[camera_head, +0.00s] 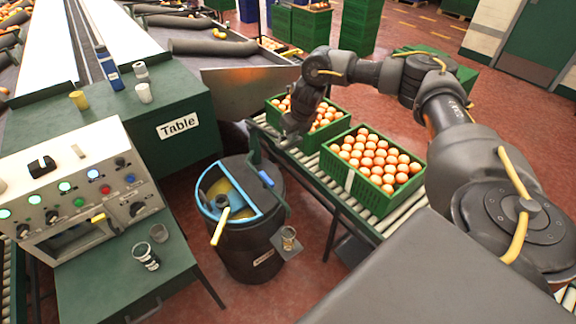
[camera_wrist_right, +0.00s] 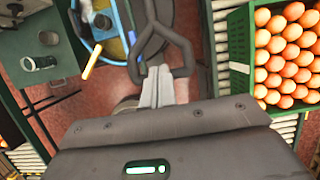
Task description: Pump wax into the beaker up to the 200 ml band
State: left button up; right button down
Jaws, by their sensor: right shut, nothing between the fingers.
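A dark wax drum (camera_head: 250,258) stands in the middle of the head view, with a blue-rimmed opening showing amber wax (camera_head: 222,188) inside. A dark lever with a blue grip (camera_head: 266,178) stands at its right side. A small glass beaker (camera_head: 289,240) with thin bands sits on a small plate at the drum's front right; its fill level is too small to tell. My right gripper (camera_head: 286,142) is shut and empty, above and right of the lever. In the wrist view its fingers (camera_wrist_right: 155,78) point toward the drum (camera_wrist_right: 150,15). My left gripper is out of view.
Green crates of oranges (camera_head: 372,200) stand on a roller conveyor (camera_head: 338,195) right of the drum. A yellow-handled tool (camera_head: 218,228) leans out of the drum.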

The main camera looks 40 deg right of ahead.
jog(key=shift+s+f+b, duration=0.15)
jog(key=shift+f+b, duration=0.15)
notch_tip(320, 180, down, 16)
jog(key=b, duration=1.1)
notch_tip(320, 180, up, 16)
jog(key=p, duration=1.3)
jog(key=shift+d+f, duration=0.1)
jog(key=shift+f, duration=0.1)
jog(key=shift+s+r, duration=0.2)
jog(key=shift+r, duration=0.25)
jog(key=shift+w+f, duration=0.1)
jog(key=shift+w, duration=0.25)
